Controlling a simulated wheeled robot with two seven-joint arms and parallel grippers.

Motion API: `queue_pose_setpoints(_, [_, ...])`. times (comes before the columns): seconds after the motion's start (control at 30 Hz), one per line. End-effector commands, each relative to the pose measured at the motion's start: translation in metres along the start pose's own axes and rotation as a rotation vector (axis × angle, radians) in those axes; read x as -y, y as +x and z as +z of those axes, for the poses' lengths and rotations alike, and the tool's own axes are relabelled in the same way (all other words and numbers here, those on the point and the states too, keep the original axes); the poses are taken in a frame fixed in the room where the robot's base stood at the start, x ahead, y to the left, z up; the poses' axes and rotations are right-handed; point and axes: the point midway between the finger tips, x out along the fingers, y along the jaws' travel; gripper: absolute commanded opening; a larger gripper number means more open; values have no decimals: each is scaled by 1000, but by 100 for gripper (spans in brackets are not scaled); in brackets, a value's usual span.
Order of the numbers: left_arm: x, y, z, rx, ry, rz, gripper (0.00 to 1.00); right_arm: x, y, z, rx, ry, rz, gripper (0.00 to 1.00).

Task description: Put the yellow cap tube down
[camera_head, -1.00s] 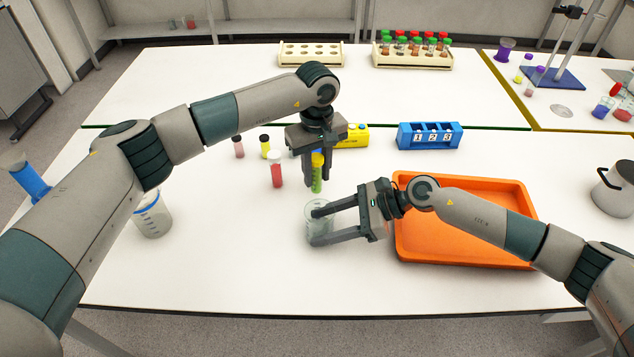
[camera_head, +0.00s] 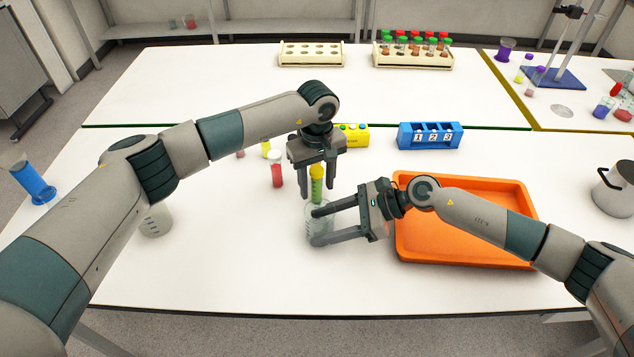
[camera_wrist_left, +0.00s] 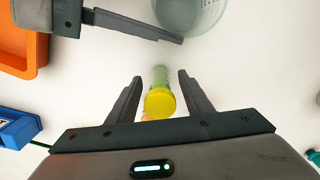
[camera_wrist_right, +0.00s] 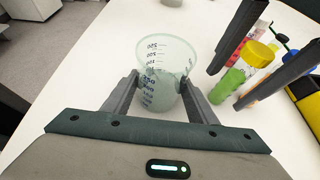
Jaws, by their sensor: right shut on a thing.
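The yellow cap tube (camera_head: 316,172), with green contents, appears upright on the white table just behind the beaker. My left gripper (camera_head: 320,196) points down around it, open. The left wrist view shows the yellow cap (camera_wrist_left: 160,102) between the two fingers with a gap on each side. The right wrist view also shows the tube (camera_wrist_right: 238,75) between those fingers. My right gripper (camera_head: 315,226) is shut on the clear graduated beaker (camera_wrist_right: 160,72), one finger on each side. The tube's foot is partly hidden in the head view.
A red tube (camera_head: 277,172) stands just left of my left gripper. A yellow device (camera_head: 355,136) and a blue numbered rack (camera_head: 430,136) stand behind. An orange tray (camera_head: 465,258) lies under my right arm.

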Motion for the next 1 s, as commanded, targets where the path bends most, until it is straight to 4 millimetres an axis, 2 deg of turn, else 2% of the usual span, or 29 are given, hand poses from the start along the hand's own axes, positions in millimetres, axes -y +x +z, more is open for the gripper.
queue_pose_setpoints(0.27, [0,-1,0,0,0,1,46,0,0,0,1,0,0,40])
queue_pose_setpoints(0.47, [0,-11,0,-1,0,2,46,0,0,0,1,0,0,40])
queue_pose_setpoints(0.67, [0,-38,-1,-3,0,3,46,0,0,0,0,0,0,40])
queue_pose_setpoints(1.0, [0,-97,0,-2,0,2,46,0,0,0,1,0,0,40])
